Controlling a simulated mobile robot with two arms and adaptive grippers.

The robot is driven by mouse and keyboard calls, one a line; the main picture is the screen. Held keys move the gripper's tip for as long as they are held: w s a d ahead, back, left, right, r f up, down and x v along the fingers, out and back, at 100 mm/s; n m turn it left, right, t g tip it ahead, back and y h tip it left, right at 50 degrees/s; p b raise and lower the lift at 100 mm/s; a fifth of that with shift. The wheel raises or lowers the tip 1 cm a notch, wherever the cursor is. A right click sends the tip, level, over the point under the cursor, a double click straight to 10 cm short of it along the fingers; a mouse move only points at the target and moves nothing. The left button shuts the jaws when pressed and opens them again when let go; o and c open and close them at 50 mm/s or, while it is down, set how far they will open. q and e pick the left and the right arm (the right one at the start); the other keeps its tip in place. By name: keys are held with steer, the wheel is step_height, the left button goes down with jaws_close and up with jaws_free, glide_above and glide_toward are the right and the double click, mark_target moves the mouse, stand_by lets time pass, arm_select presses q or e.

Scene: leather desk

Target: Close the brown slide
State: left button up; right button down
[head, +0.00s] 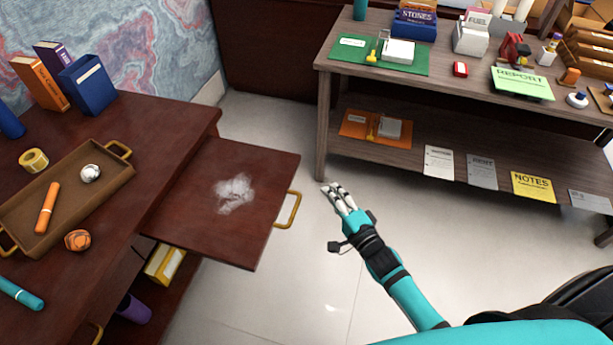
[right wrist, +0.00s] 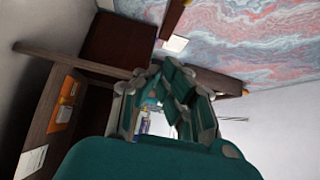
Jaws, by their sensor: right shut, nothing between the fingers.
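The brown slide (head: 200,200) is a flat reddish-brown board pulled out from the right side of the dark wooden desk (head: 150,130). A brass handle (head: 291,210) is on its outer right edge, and a whitish smudge of powder or dust lies on top. My right gripper (head: 336,190) is shut and empty, just right of the handle and apart from it, over the floor. Its fingers also show in the right wrist view (right wrist: 168,95). My left gripper is not in view.
A brown tray (head: 112,186) with an orange marker and crumpled paper sits on the desk, near blue, orange and purple books. A wooden shelf unit (head: 345,82) with papers and stationery stands at the upper right. Pale tiled floor (head: 265,290) lies clear between them.

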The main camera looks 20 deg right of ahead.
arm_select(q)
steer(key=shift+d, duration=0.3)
arm_select(e)
steer(key=w+a, duration=0.4)
steer(key=w, duration=0.3)
steer(key=shift+w, duration=0.2)
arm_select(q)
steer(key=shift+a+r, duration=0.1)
arm_select(e)
steer(key=shift+a, duration=0.2)
